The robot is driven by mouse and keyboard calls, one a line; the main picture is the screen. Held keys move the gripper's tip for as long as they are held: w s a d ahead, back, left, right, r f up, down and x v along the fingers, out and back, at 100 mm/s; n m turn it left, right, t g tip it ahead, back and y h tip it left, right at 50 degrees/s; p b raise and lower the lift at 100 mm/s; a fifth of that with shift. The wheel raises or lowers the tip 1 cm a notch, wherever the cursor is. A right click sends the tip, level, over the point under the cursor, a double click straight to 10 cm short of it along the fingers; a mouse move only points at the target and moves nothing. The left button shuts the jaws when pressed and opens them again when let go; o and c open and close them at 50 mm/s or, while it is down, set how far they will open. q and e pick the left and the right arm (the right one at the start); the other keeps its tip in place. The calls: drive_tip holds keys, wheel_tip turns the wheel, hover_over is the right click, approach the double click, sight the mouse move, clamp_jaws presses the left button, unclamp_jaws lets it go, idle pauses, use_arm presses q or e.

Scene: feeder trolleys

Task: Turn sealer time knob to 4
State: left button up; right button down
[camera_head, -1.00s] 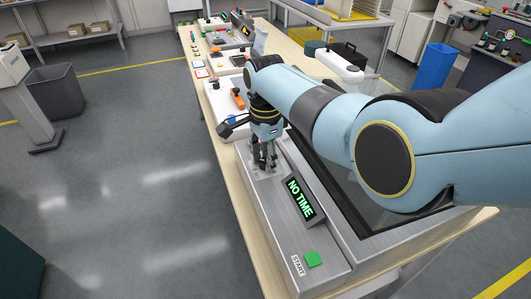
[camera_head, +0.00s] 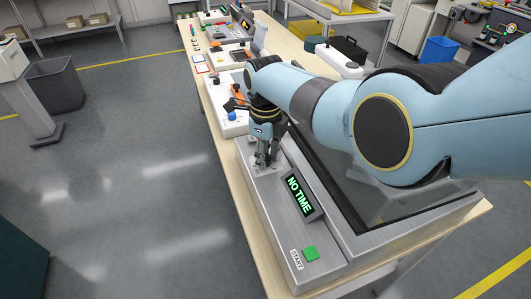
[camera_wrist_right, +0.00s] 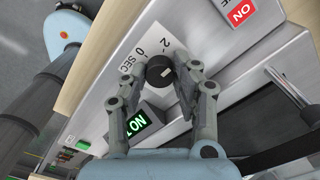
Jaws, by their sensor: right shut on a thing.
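The sealer (camera_head: 262,218) is a grey metal machine on the long wooden table, with a display (camera_head: 301,197) reading "NO TIME" in green. Its time knob (camera_wrist_right: 159,70) is black and round with a pale mark, in front of a white scale plate (camera_wrist_right: 146,58) on which "0 SEC" and "2" can be read. My right gripper (camera_wrist_right: 160,84) has its fingers on both sides of the knob and is shut on it. In the head view my right gripper (camera_head: 265,161) points down at the panel and hides the knob. My left gripper is not in view.
A green START button (camera_head: 310,254) is at the sealer's near end. A red and white ON switch (camera_wrist_right: 242,12) is beside the scale in the wrist view. A dark glass-like lid area lies under my right arm.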

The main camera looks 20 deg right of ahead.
drive_tip(key=m, duration=0.5)
drive_tip(key=shift+m, duration=0.3)
idle(0.4)
drive_tip(key=c, duration=1)
unclamp_jaws()
wheel_tip(320, 180, up, 12)
